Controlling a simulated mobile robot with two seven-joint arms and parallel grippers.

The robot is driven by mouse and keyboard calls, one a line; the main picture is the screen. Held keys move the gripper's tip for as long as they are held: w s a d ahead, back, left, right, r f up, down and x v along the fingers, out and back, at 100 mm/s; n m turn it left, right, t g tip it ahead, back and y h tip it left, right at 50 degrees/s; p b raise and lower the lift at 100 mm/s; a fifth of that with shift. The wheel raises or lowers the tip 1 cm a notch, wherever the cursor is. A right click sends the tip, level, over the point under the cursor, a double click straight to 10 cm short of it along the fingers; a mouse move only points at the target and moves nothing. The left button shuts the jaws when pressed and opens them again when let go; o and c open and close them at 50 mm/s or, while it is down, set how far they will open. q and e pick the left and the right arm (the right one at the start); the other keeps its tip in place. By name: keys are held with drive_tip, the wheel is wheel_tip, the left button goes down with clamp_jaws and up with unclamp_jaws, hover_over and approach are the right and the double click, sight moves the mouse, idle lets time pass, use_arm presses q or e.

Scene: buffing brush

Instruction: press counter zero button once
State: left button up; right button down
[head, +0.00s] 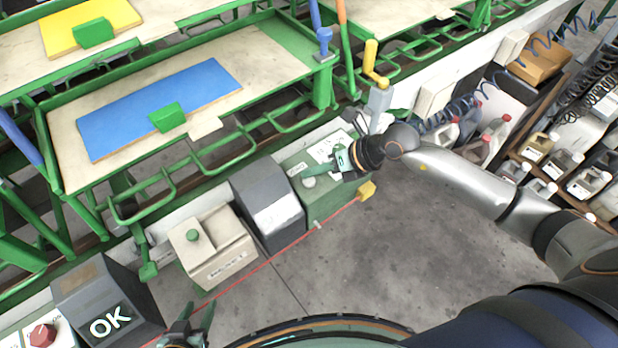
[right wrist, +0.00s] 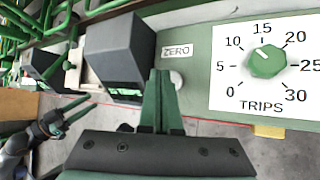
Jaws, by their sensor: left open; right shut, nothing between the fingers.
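The green counter box (head: 325,195) stands on the bench edge. Its ZERO label (right wrist: 176,51) sits above a round whitish button (right wrist: 177,79), which also shows in the head view (head: 309,183). My right gripper (right wrist: 160,74) is shut and empty. Its fingertips are beside the button and hide its left part in the right wrist view; I cannot tell whether they touch it. In the head view the right gripper (head: 314,172) reaches over the box from the right. My left gripper (head: 197,312) is open and empty at the bottom, away from the box.
A TRIPS dial (right wrist: 267,62) is on the same box, right of the button. A dark grey display unit (head: 268,207) stands to its left, then a beige box with a green button (head: 193,236) and an OK screen (head: 108,321). Green racks rise behind. The floor in front is clear.

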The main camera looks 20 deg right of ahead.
sight(314, 182)
idle(0.3)
drive_tip(key=shift+f, duration=0.45)
drive_tip(key=shift+f+b, duration=0.5)
idle(0.5)
drive_tip(key=shift+r, duration=0.1)
drive_tip(key=shift+r+p, duration=0.8)
drive_tip(key=shift+p, duration=0.1)
wheel_tip(314, 182, up, 5)
drive_tip(key=p, duration=0.4)
drive_tip(key=shift+r+p, duration=0.15)
drive_tip(key=shift+p, duration=0.25)
